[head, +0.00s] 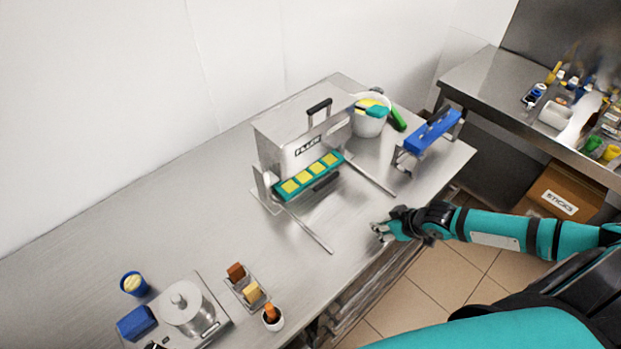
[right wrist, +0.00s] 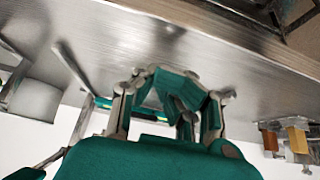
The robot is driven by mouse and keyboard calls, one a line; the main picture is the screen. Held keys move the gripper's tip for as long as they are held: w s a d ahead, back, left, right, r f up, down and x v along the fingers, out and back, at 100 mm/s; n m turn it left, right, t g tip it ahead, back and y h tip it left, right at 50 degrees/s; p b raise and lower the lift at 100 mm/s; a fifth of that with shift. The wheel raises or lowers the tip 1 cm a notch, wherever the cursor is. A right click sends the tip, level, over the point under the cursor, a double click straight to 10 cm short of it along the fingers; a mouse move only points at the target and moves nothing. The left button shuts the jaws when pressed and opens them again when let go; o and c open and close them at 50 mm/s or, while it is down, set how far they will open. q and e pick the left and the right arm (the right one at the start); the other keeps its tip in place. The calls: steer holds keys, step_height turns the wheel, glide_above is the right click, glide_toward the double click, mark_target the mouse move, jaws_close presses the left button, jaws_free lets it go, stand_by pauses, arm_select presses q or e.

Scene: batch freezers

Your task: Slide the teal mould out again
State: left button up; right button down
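The teal mould (head: 308,177) holds a row of yellow squares. It sits at the open front of the steel freezer box (head: 290,140), with its front part showing and its back hidden inside. A dark handle (head: 326,181) is at its front edge. My right gripper (head: 381,231) is over the front edge of the table, apart from the mould, to its lower right. In the right wrist view its fingers (right wrist: 170,90) stand apart with nothing between them. A strip of teal and yellow (right wrist: 145,111) shows behind them. My left gripper is not in view.
Two thin rails (head: 308,232) reach forward from the freezer. A white bucket (head: 369,122) and a blue-topped rack (head: 432,131) stand to its right. A lidded steel pot (head: 187,308) and small wafer holder (head: 241,286) are at lower left. The tabletop left of the freezer is clear.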

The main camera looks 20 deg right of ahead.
steer(key=s+d, duration=0.4)
steer(key=s, duration=0.8)
steer(key=shift+s, duration=0.25)
stand_by(5.0)
steer(key=shift+s+d, duration=0.2)
steer(key=shift+s, duration=0.35)
stand_by(1.0)
